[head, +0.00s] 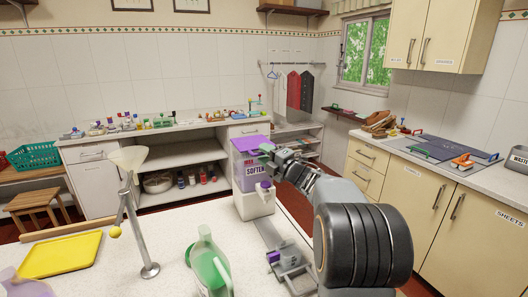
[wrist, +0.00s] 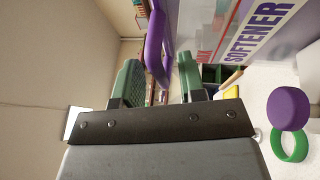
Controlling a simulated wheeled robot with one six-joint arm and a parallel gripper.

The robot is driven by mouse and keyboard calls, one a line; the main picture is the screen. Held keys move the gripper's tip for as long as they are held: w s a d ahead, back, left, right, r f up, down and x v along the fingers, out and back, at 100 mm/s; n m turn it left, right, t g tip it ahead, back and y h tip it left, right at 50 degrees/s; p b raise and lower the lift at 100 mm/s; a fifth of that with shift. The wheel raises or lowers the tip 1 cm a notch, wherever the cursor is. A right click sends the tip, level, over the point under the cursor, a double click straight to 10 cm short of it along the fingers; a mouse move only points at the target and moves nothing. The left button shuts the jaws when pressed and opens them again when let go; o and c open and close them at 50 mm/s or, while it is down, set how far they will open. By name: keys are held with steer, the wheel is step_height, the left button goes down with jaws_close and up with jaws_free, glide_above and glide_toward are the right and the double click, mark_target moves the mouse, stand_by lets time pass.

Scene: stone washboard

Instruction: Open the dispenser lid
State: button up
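The softener dispenser (head: 251,175) is a box with a "MAX SOFTENER" label, standing at the counter's far edge in the head view. Its purple lid (head: 248,143) lies across the top and looks shut. My gripper (head: 268,149) is at the lid's right front edge. In the wrist view my gripper (wrist: 160,76) has its two green fingers apart. A curved purple part of the lid (wrist: 155,45) reaches into the gap between them. Whether either finger touches it I cannot tell. The labelled dispenser side (wrist: 255,35) is at upper right.
A purple cap (wrist: 288,108) and green ring (wrist: 288,143) show beside the gripper in the wrist view. On the counter are a green bottle (head: 208,262), a metal stand (head: 148,268) and a yellow tray (head: 62,255). A grey fixture (head: 290,262) sits in front of the dispenser.

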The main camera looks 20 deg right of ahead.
steer(key=shift+w+a, duration=0.15)
steer(key=shift+w, duration=0.2)
jaws_close()
stand_by(0.4)
